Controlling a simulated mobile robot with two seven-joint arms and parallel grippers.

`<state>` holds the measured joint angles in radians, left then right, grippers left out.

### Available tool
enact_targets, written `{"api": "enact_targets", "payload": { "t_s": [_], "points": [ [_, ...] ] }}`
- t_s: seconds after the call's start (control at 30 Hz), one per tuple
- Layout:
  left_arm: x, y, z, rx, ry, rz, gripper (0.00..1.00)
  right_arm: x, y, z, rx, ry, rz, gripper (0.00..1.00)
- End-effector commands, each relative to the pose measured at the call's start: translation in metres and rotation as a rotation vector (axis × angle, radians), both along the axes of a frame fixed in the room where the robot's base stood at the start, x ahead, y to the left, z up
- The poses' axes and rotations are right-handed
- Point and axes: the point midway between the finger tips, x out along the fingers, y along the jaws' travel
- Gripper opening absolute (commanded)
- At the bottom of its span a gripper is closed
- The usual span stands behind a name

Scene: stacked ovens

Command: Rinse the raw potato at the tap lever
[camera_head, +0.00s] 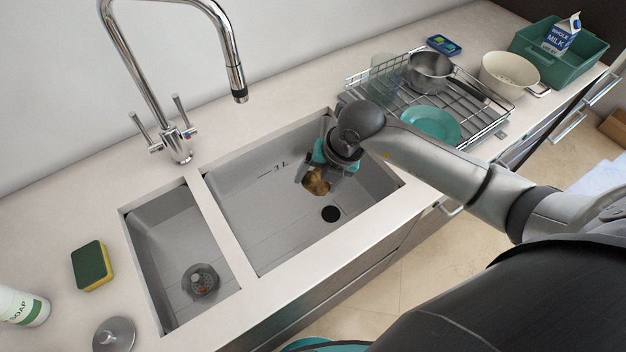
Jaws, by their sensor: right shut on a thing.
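The raw potato (316,182) is brown and shows in the right part of the large sink basin (262,216). My right gripper (318,178) reaches in from the right and is shut on the potato, holding it above the basin floor. The chrome tap (137,60) stands behind the sink with its spout end (239,95) over the back of the large basin, up and left of the potato. Its two levers, the left one (141,128) and the right one (180,109), rise from the tap base. I see no water running. My left gripper is not in view.
A dish rack (478,133) with a pot (428,72) and a teal plate (431,124) stands right of the sink. A colander (509,75) and green bin (583,72) are farther right. A sponge (92,265) and soap bottle (22,306) lie left.

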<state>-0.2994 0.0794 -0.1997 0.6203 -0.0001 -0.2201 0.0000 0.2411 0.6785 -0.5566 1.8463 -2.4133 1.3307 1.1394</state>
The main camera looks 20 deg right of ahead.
Motion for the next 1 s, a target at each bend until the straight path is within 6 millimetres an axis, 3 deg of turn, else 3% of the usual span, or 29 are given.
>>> {"api": "enact_targets", "payload": {
  "t_s": [1.0],
  "points": [
    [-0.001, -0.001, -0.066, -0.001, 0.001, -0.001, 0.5, 0.08, 0.054, -0.021, 0.002, -0.003, 0.001, 0.24]
  ]
}}
